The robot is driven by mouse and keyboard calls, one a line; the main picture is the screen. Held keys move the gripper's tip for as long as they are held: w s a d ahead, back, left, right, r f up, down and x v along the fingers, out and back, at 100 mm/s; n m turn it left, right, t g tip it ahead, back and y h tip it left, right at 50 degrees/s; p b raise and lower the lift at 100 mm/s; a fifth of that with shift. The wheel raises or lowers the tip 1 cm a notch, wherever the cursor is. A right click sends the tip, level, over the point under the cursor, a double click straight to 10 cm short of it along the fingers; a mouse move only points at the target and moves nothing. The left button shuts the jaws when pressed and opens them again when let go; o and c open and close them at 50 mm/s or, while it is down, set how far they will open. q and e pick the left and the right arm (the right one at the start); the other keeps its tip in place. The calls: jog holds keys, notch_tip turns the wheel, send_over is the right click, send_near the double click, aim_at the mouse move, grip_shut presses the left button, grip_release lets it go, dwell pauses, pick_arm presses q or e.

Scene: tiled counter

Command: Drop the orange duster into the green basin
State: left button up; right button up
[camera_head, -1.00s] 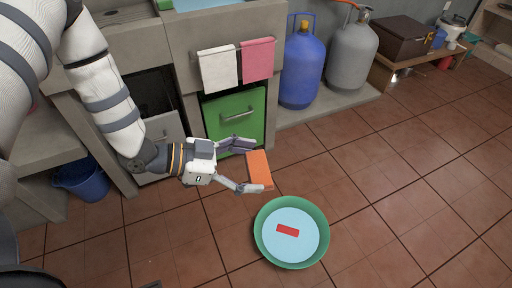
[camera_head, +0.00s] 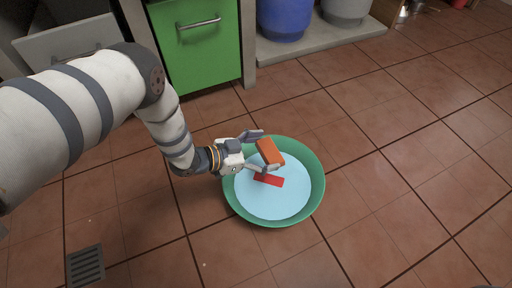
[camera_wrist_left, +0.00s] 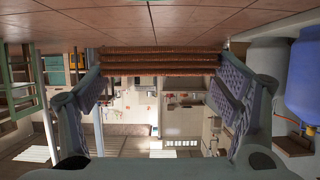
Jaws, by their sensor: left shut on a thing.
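The orange duster (camera_head: 270,151) is a small block held between the two fingers of my left gripper (camera_head: 262,151). In the left wrist view the duster's dark striped side (camera_wrist_left: 160,61) spans the gap between the left gripper's fingers (camera_wrist_left: 160,88). The green basin (camera_head: 316,182) sits on the floor, with a light blue surface inside and a red flat piece (camera_head: 269,180) in it. The gripper and duster appear over the basin's upper left part in the head view, above the blue surface. The exact height is hard to tell. My right gripper is not in view.
A green cabinet door (camera_head: 196,48) stands at the upper left. A blue gas cylinder (camera_head: 285,18) and a grey cylinder (camera_head: 346,9) stand on a low ledge behind. A floor drain (camera_head: 86,265) lies at the lower left. The tiles right of the basin are clear.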

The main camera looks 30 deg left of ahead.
pick_arm(q)
jog(key=shift+w+d+f, duration=0.1)
jog(key=shift+f, duration=0.5)
notch_tip(320, 180, down, 5)
jog(key=b, duration=0.5)
jog(key=o, duration=0.9)
jog(key=v, duration=1.2)
